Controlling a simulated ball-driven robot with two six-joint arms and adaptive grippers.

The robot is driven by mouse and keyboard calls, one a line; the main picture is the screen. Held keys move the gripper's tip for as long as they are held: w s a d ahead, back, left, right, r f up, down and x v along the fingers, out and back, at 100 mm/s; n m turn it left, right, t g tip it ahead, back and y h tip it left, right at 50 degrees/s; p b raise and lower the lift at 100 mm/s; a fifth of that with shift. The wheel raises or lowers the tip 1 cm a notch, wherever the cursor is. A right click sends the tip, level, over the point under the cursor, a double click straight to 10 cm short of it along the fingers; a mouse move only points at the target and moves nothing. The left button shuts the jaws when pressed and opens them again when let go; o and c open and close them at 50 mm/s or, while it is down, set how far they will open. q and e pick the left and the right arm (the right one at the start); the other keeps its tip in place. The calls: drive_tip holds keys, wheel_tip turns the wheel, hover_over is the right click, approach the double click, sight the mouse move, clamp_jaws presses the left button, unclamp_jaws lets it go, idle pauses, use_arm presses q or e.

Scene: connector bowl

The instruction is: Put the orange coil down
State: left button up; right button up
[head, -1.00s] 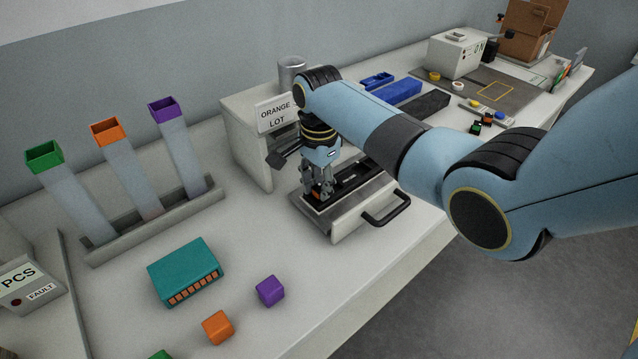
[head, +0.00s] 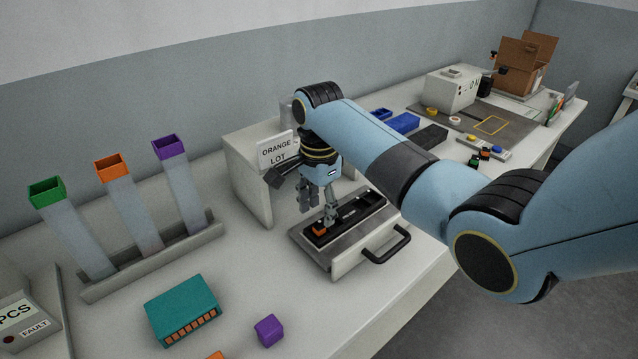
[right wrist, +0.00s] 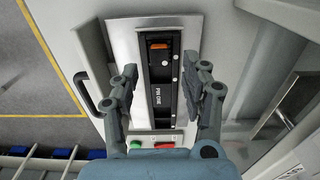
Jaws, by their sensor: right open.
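The orange coil (head: 319,230) lies in the near end of the dark slot of a metal-topped fixture (head: 350,249) with a black handle. In the right wrist view the coil (right wrist: 159,46) shows at the far end of that slot. My right gripper (head: 318,212) is open above the fixture, its fingers spread and apart from the coil. In the right wrist view the open fingers (right wrist: 160,72) stand on either side of the slot with nothing between them. My left gripper is not in view.
A white housing with an "ORANGE LOT" sign (head: 277,152) stands behind the gripper. A teal block (head: 183,308) and a purple cube (head: 268,330) lie at the front. Three tubes stand in a grey rack (head: 155,265) at left. Blue bins (head: 403,122) stand behind my arm.

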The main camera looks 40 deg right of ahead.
sight(319, 224)
wheel_tip(319, 224, up, 8)
idle(0.6)
